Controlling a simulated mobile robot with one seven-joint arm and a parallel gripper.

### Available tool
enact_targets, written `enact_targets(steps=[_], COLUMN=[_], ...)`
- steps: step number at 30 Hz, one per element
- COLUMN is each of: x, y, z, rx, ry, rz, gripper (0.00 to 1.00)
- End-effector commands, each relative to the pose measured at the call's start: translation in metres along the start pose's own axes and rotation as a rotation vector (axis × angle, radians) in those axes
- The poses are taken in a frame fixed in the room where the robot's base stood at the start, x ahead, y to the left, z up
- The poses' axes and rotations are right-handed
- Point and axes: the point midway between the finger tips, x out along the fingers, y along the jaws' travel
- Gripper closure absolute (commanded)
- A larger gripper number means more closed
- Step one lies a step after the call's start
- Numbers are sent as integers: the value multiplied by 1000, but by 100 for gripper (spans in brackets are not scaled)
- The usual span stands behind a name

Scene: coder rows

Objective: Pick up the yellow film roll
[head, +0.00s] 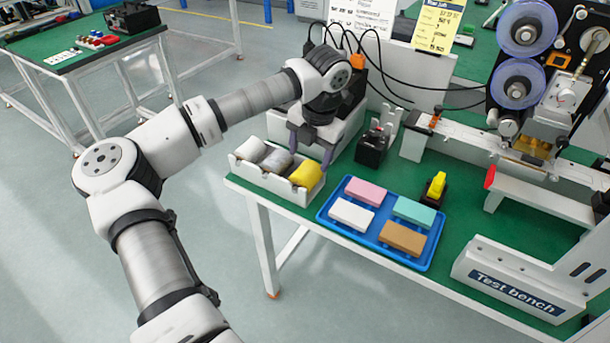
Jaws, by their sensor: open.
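The yellow film roll (307,174) lies in the right end of a white open tray (262,184) at the left corner of the green-topped bench. A grey roll (276,160) lies in the middle of the tray and a white roll (251,149) at its left end. My gripper (310,152) points down over the tray, its dark fingers open. One finger is near the grey roll and the other is by the back of the yellow roll. I cannot tell whether either touches a roll.
A blue tray (322,216) with pink, white, teal and tan blocks lies to the right. A black device (371,149) stands behind it. A yellow and black object (434,187) and the Test bench block (520,280) are further right. A coding machine (545,90) stands at the back right.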

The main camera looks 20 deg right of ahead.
Motion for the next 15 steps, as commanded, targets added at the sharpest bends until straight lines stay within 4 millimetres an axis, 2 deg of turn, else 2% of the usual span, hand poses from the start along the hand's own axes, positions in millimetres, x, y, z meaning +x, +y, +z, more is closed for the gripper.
enact_targets(steps=[8, 15], x=[20, 54], y=[-2, -4], z=[-1, -2], rx=[2, 1], ry=[1, 1], rz=[-4, -4], gripper=[35, 35])
